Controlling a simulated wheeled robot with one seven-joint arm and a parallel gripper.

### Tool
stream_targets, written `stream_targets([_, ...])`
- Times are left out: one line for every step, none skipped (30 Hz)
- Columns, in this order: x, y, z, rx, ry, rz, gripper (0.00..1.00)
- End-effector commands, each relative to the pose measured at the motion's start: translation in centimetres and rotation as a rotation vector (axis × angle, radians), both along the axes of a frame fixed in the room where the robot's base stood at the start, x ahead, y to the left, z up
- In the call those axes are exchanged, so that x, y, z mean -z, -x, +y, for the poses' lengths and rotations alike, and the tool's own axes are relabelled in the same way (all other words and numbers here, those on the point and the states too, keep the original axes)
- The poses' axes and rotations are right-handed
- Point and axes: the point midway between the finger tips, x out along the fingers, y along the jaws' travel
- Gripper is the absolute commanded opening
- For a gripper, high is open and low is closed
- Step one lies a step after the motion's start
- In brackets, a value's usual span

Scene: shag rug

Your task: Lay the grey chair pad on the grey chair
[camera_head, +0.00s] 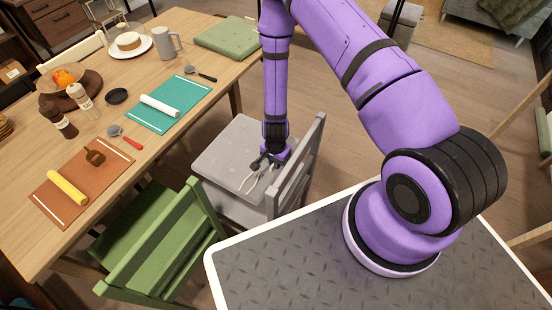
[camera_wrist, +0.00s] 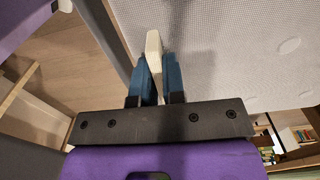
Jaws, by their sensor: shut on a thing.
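The grey chair pad (camera_head: 228,150) is a quilted square with pale loop ties. It lies over the seat of the grey chair (camera_head: 292,180), near the slatted backrest; I cannot tell whether it rests fully on the seat. Part of the seat shows below the pad's near edge. My gripper (camera_head: 262,163) is at the pad's backrest end. In the wrist view the dimpled pad (camera_wrist: 225,50) fills the upper right, and my gripper's blue fingers (camera_wrist: 158,75) are shut on a pale tab, apparently part of the pad. The arm hides part of the pad's far side.
A green chair (camera_head: 155,245) stands to the left. The grey chair's backrest stands close to my gripper. Open floor lies to the far right.

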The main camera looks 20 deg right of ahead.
Motion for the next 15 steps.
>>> stream_targets([0.6,0.0,0.0,0.000,-0.001,0.001,0.00])
stream_targets([0.9,0.0,0.0,0.000,0.000,0.001,0.00])
stream_targets([1.3,0.0,0.0,0.000,-0.001,0.001,0.00])
stream_targets([1.6,0.0,0.0,0.000,-0.001,0.001,0.00])
stream_targets([1.9,0.0,0.0,0.000,-0.001,0.001,0.00])
stream_targets([2.3,0.1,0.0,0.000,0.000,0.001,0.00])
stream_targets([2.6,0.1,0.0,0.000,-0.001,0.002,0.00])
stream_targets([2.9,0.0,0.0,0.000,0.000,0.001,0.00])
stream_targets([3.3,0.0,0.0,0.000,-0.001,0.001,0.00])
stream_targets([3.7,0.0,0.0,0.000,0.000,0.001,0.00])
stream_targets([4.0,0.0,0.0,0.000,0.000,0.001,0.00])
stream_targets([4.3,0.0,0.0,0.000,0.000,0.001,0.00])
stream_targets([4.7,0.0,0.0,0.000,0.000,0.000,0.00])
stream_targets([5.0,0.0,0.0,0.000,0.000,0.000,0.00])
stream_targets([5.4,0.0,0.0,0.000,0.001,0.001,0.00])
